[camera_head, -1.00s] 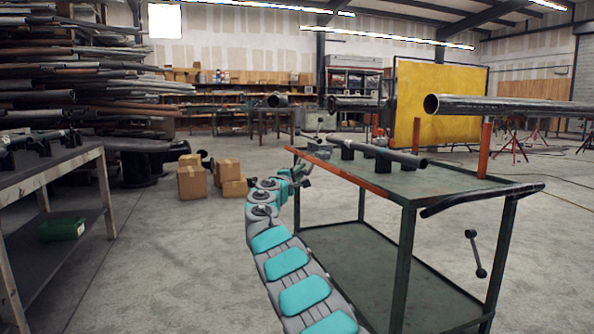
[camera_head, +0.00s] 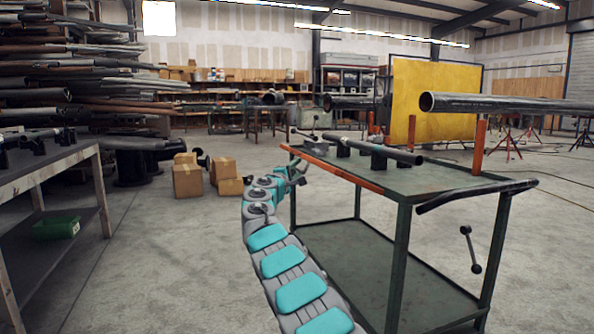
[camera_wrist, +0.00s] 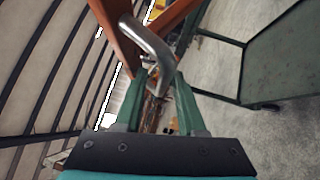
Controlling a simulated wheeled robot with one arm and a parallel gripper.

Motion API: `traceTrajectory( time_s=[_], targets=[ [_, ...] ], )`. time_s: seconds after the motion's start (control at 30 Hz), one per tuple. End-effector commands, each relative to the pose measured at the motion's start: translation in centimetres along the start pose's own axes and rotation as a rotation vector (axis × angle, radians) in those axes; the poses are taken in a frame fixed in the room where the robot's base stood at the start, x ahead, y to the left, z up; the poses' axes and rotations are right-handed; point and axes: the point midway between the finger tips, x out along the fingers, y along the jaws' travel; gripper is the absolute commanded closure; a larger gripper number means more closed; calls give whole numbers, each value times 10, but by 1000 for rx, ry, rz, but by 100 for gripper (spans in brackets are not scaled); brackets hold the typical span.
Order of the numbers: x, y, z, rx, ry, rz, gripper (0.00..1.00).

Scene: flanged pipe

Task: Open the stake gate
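An orange bar (camera_head: 340,171), which looks like the stake gate, runs along the left edge of the green cart's top (camera_head: 440,181). My gripper (camera_head: 299,170) is beside the far part of this edge, small in the head view. In the wrist view, a bent shiny metal handle (camera_wrist: 152,45) comes down from orange bars (camera_wrist: 118,38) and reaches between the two green fingers of my gripper (camera_wrist: 160,76). The fingers are apart with the handle between them; a gap shows at their sides. Whether either finger touches it is hard to tell.
A long pipe (camera_head: 510,104) rests above the cart on orange stakes (camera_head: 479,147). A shorter pipe (camera_head: 390,153) lies on the cart top. A workbench (camera_head: 45,166) stands left and cardboard boxes (camera_head: 188,181) behind.

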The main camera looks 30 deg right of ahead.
Motion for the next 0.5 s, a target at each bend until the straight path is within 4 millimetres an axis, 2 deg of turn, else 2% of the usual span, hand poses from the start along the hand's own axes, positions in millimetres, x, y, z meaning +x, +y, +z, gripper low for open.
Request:
traceTrajectory(
  time_s=[0.17, 0.5],
  targets=[
    [-4, 3, 0, 0, 1, 4, 55],
    [-32, 4, 0, -3, 0, 6, 55]
  ],
)
